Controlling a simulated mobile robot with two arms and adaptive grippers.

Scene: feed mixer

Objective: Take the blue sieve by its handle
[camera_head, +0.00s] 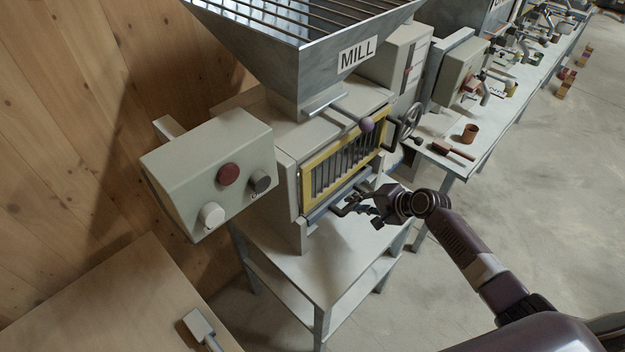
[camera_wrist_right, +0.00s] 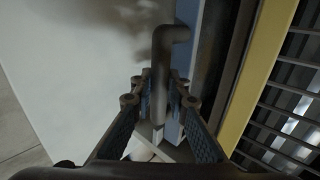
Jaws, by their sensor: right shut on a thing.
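The blue sieve (camera_head: 318,214) sits in the mill, and only its blue front edge shows, below the yellow-framed grate. In the right wrist view the sieve (camera_wrist_right: 188,35) is a blue strip beside the dark bent handle (camera_wrist_right: 163,55). My right gripper (camera_head: 362,205) is at the front of the mill. In the wrist view the fingers of my right gripper (camera_wrist_right: 160,95) are on both sides of the handle and shut on it. The gripper hides part of the handle. My left gripper is not in view.
The mill (camera_head: 357,52) stands on a grey metal table (camera_head: 330,265) with a wooden wall at left. A control box (camera_head: 205,170) with knobs juts out at left. A handwheel (camera_head: 408,120) is at right. A bench with small items runs to the back right.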

